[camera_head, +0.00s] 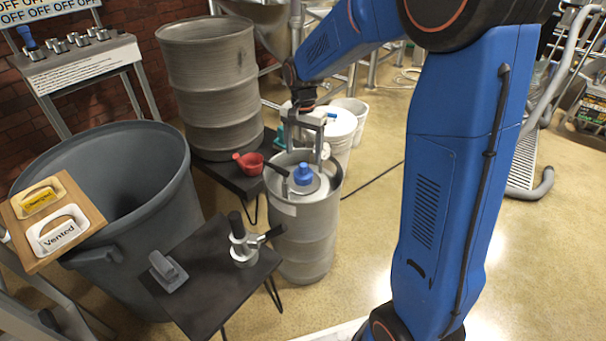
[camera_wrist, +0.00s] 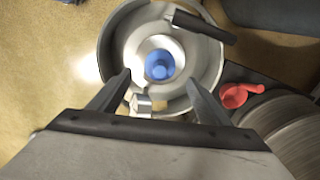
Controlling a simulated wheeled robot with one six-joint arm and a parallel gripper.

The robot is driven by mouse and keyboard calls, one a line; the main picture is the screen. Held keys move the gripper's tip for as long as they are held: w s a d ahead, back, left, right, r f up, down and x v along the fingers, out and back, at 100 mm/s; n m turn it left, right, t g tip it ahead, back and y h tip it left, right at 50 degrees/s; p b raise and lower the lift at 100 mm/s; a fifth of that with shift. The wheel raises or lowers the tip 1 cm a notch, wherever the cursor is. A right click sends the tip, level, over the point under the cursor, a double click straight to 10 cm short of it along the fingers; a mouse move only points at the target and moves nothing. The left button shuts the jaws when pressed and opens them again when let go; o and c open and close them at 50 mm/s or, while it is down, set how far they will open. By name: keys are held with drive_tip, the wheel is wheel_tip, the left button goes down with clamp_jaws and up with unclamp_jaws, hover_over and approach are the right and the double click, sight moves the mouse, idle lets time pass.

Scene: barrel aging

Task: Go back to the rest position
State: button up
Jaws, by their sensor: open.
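My gripper (camera_head: 307,136) hangs from my blue arm over the top of a grey metal keg (camera_head: 303,237). In the wrist view my gripper (camera_wrist: 158,82) has its two fingers spread, with nothing held between them. A blue cap (camera_wrist: 159,64) sits in the pale round fitting in the middle of the keg's top, seen between and just beyond the fingertips. The blue cap (camera_head: 303,174) also shows in the head view, below the fingers. A dark handle (camera_wrist: 205,27) sticks out over the keg's rim.
A large grey bin (camera_head: 130,215) stands left, with a wooden board (camera_head: 74,198) on its rim. A dark low table (camera_head: 205,295) holds a handled tool (camera_head: 241,247). A big metal barrel (camera_head: 210,95) and red scoop (camera_head: 249,162) stand behind.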

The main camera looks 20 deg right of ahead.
drive_tip(key=s+d+r+n+t, duration=0.1)
drive_tip(key=s+d+r+n, duration=0.1)
drive_tip(key=s+r, duration=0.45)
drive_tip(key=s+d+r+n+t, duration=0.1)
drive_tip(key=s+d+r+n, duration=0.2)
drive_tip(key=s, duration=0.7)
drive_tip(key=s+d+r+n+t, duration=0.1)
drive_tip(key=s+d+n+t, duration=0.1)
drive_tip(key=s, duration=1.5)
drive_tip(key=shift+n+t, duration=0.4)
drive_tip(key=shift+n, duration=0.5)
drive_tip(key=shift+w+r, duration=0.15)
